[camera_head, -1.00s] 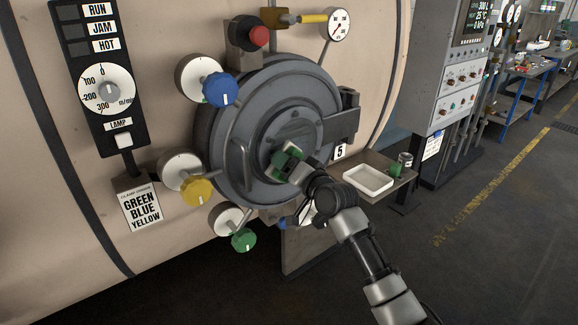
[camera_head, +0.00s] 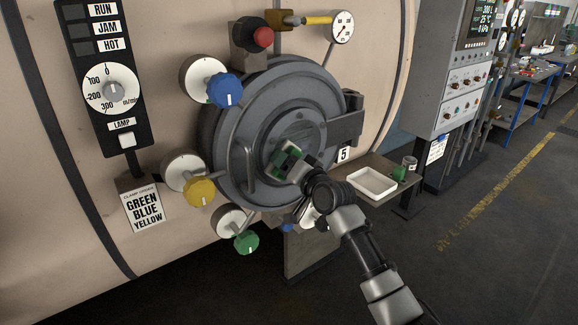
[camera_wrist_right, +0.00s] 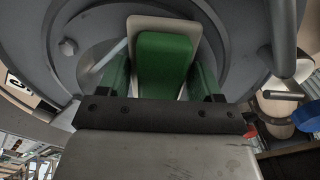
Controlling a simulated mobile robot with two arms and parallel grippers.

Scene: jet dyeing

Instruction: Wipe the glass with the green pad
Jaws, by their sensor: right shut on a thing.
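The glass (camera_head: 301,131) is the dark round window in the middle of the grey hatch door (camera_head: 225,125). My right gripper (camera_head: 290,162) is shut on the green pad (camera_head: 282,157) and holds it at the lower left part of the glass. In the right wrist view the green pad (camera_wrist_right: 164,62) sits between the two fingers, with a pale plate-like edge around its far end. The pad hides part of the glass. I cannot tell whether it touches the glass. My left gripper is not in view.
Blue (camera_head: 226,90), yellow (camera_head: 200,192) and green (camera_head: 246,242) knobs stick out left of the door. A door handle (camera_head: 249,160) stands close left of the pad. A shelf (camera_head: 405,185) at the right bears a white tray (camera_head: 372,183) and a small can (camera_head: 410,163).

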